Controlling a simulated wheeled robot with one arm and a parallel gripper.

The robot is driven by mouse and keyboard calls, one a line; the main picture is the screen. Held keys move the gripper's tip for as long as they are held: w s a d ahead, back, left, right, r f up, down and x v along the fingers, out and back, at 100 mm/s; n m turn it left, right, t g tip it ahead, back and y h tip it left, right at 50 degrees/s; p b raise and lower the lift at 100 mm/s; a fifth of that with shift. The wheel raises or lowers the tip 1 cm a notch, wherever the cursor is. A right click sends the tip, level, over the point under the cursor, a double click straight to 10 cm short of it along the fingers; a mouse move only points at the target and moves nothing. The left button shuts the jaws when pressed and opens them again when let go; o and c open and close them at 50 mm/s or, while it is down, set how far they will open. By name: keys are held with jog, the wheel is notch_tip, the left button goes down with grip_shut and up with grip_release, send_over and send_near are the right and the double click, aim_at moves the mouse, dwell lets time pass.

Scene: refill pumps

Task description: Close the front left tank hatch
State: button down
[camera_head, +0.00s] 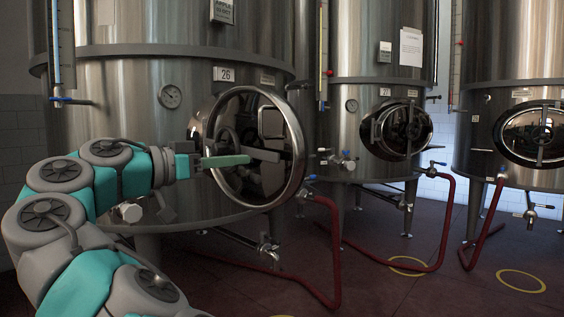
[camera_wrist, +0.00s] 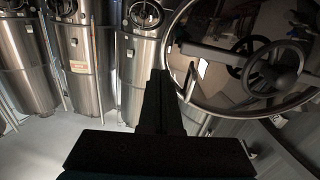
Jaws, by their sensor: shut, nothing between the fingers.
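The front left tank (camera_head: 130,85), marked 26, is a large steel cylinder. Its round, shiny hatch (camera_head: 297,150) stands swung out from the collar (camera_head: 199,122), at an angle to the tank wall. In the wrist view, the hatch (camera_wrist: 225,88) fills the upper right, with a dark handwheel (camera_wrist: 275,68) and a crossbar on its face. My gripper (camera_head: 247,160) is shut and empty, in front of the hatch face in the head view. Its dark fingers show in the wrist view (camera_wrist: 158,75), left of the hatch rim. I cannot tell whether they touch it.
Two more steel tanks stand to the right, the middle one (camera_head: 350,65) and the right one (camera_head: 510,50), with oval hatches. Red hoses (camera_head: 334,245) run over the dark red floor. A valve (camera_head: 268,248) sits low under the front left tank.

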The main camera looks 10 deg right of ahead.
aim_at(291, 156)
jog(key=shift+t, duration=0.3)
jog(key=b+x, duration=0.1)
jog(key=x, duration=0.7)
jog(key=w+b+x, duration=0.1)
jog(key=x, duration=0.3)
jog(key=shift+f+b, duration=0.3)
jog(key=shift+b, duration=0.05)
